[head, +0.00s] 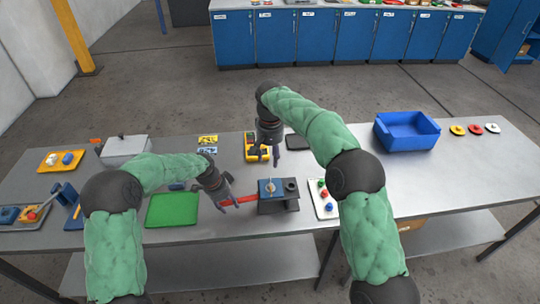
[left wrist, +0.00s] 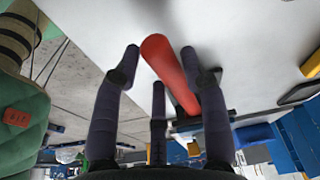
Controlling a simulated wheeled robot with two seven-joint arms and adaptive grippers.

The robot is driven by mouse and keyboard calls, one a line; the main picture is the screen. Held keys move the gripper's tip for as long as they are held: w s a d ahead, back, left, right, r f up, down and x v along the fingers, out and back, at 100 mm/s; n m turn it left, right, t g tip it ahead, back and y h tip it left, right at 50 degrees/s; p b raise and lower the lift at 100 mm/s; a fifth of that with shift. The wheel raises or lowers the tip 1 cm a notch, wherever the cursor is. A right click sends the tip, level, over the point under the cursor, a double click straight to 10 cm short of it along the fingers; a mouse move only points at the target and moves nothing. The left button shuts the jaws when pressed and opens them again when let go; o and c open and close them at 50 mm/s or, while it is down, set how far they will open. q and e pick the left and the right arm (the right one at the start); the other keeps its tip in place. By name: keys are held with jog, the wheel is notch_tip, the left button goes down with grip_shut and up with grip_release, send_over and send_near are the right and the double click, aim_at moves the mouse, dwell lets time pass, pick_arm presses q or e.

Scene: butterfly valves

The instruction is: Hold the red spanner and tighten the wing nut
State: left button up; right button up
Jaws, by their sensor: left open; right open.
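The red spanner (head: 238,201) lies at the left side of a dark valve block (head: 278,206) on the table. A small light piece (head: 271,186) on the block's blue top may be the wing nut; it is too small to tell. My left gripper (head: 229,206) is open at the spanner's handle end. In the left wrist view the red handle (left wrist: 170,72) lies between its spread fingers, and I cannot tell whether they touch it. My right gripper (head: 269,154) is open and empty, above the table behind the block.
A green mat (head: 172,209) lies left of the block. A white tray (head: 323,199) with coloured knobs stands right of it. A yellow case (head: 252,141) is by my right gripper. A blue bin (head: 406,131) stands further right. The table's right part is mostly clear.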

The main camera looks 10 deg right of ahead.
pick_arm(q)
jog(key=shift+r+p, duration=1.9)
jog(key=shift+r, duration=1.6)
jog(key=shift+s+f, duration=0.1)
jog(key=shift+s, duration=0.05)
